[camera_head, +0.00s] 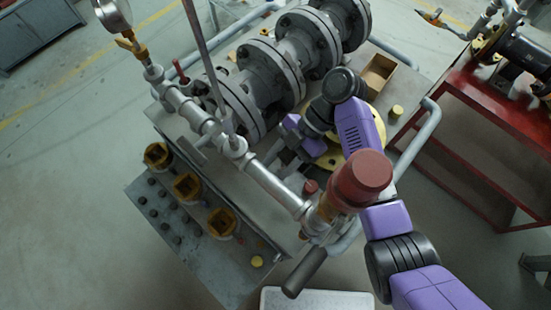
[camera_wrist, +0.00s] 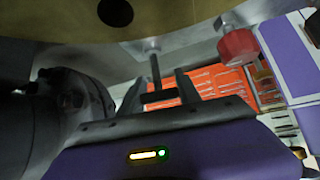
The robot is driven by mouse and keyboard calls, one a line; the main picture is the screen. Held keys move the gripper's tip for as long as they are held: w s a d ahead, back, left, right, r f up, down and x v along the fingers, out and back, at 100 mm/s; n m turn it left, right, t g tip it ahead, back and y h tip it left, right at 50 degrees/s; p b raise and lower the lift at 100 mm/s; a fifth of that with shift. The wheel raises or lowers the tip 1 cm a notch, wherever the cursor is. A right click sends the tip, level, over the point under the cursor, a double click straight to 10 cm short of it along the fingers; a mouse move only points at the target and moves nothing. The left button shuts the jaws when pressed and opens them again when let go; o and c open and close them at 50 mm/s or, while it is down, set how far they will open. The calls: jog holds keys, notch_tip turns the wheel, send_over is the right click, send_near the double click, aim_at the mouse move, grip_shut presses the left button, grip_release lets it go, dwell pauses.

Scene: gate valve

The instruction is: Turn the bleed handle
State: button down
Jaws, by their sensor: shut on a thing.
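The bleed handle (camera_wrist: 155,72) shows in the wrist view as a thin dark stem hanging below a pale fitting, under a large yellowish flange. My gripper (camera_wrist: 160,96) is around its lower end, one dark finger on each side, shut on it. The exact contact is dark and hard to make out. In the head view my gripper (camera_head: 277,154) is low beside the grey flanged valve body (camera_head: 262,72). The handle cannot be picked out there, as my purple wrist and the pipework crowd that spot.
A red knob (camera_wrist: 237,45) is close to the right of my gripper. A silver pipe (camera_head: 268,184) with a large red cap (camera_head: 360,180) runs in front of it. Yellow square-holed fittings (camera_head: 187,186) stand on the lower plate. A red stand (camera_head: 455,120) is at right.

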jog(key=shift+s+n+g+h+p, duration=0.1)
jog(key=shift+n+g+h+p, duration=0.2)
jog(key=shift+n+p, duration=0.25)
jog(key=c, duration=0.8)
grip_release()
jog(key=shift+c, duration=0.2)
jog(key=shift+d+r, duration=0.1)
jog(key=shift+r, duration=0.45)
notch_tip(320, 180, up, 19)
jog(key=p, duration=0.4)
